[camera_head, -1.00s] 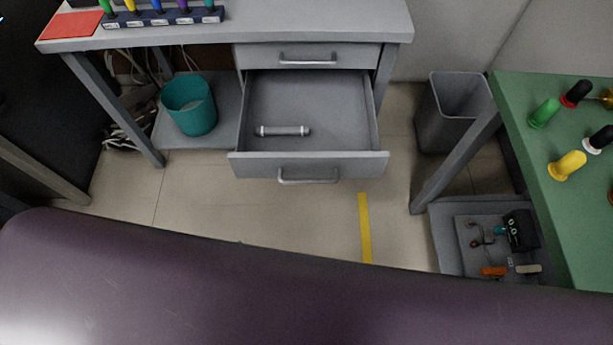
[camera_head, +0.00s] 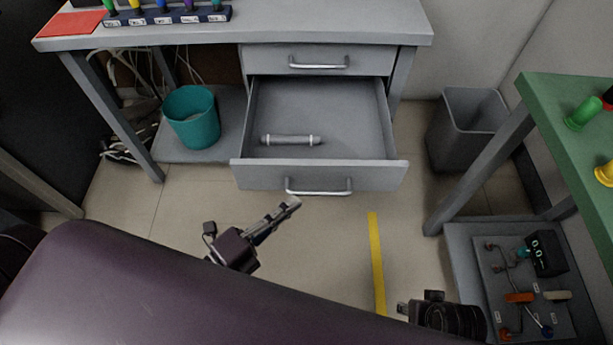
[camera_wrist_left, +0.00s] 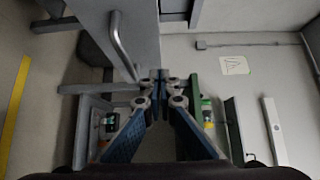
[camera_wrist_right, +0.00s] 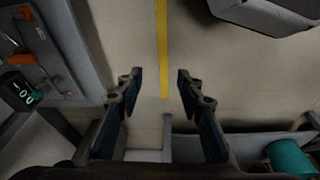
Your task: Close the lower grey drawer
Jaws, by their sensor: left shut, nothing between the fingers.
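The lower grey drawer (camera_head: 320,174) is pulled out under the desk, with its metal handle (camera_head: 318,187) on the front. A grey cylinder with white end bands (camera_head: 290,140) lies inside it. My left gripper (camera_head: 294,203) is shut and empty, just in front of and below the drawer front, near the handle's left end. In the left wrist view the closed fingertips (camera_wrist_left: 160,76) appear close to the handle (camera_wrist_left: 121,46); I cannot tell whether they touch. My right gripper, low at the right in the head view, is open and empty in the right wrist view (camera_wrist_right: 157,78).
The upper drawer (camera_head: 320,60) is shut. A teal bin (camera_head: 192,117) stands left of the open drawer, a grey bin (camera_head: 468,125) right. A green table (camera_head: 560,115) stands at the right. The floor with yellow tape (camera_head: 376,262) is clear before the drawer.

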